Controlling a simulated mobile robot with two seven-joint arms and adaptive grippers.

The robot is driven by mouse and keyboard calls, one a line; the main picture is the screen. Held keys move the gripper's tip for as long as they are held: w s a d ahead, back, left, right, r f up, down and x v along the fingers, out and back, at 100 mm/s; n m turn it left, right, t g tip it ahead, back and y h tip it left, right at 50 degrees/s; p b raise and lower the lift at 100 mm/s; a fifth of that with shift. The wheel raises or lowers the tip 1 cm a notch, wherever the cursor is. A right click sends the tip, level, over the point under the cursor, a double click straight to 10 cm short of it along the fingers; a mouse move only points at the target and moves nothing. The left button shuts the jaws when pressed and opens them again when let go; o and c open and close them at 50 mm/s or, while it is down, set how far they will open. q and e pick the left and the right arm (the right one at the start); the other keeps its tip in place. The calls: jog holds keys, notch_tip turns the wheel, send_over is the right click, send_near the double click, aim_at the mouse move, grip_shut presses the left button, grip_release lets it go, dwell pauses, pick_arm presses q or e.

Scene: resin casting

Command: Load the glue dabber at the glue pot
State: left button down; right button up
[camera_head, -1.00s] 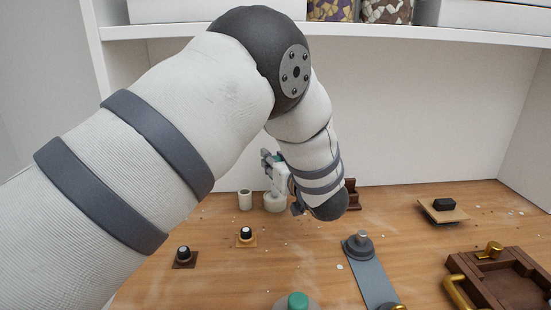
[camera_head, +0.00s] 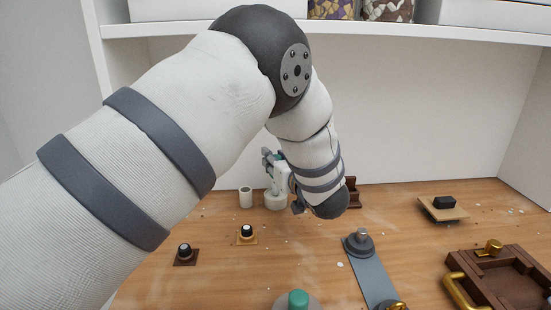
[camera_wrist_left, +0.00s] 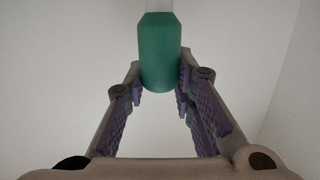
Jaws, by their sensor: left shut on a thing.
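My left gripper (camera_head: 270,162) is at the back of the bench, partly hidden by my left arm. In the left wrist view, its fingers (camera_wrist_left: 160,85) are closed on both sides of a green handle (camera_wrist_left: 160,52), which looks like the glue dabber's. Only a bit of teal shows between the fingers in the head view. A wide whitish pot (camera_head: 275,201), likely the glue pot, stands directly below the gripper. A pale shaft seems to run down to it; the dabber's tip is hidden, and I cannot tell whether it is inside. My right gripper is out of view.
A small white cup (camera_head: 246,198) stands left of the pot. Two black-knobbed pieces (camera_head: 246,232) (camera_head: 184,252) sit on small plates at front left. A grey strip (camera_head: 370,280), a brown frame (camera_head: 505,280) and a dark block (camera_head: 444,203) lie to the right.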

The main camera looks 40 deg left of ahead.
pick_arm(q)
notch_tip(320, 180, up, 7)
jog(key=shift+f+p, duration=0.1)
jog(key=shift+p, duration=0.85)
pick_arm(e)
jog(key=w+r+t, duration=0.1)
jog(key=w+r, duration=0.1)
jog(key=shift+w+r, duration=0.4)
pick_arm(q)
jog(key=shift+f, duration=0.1)
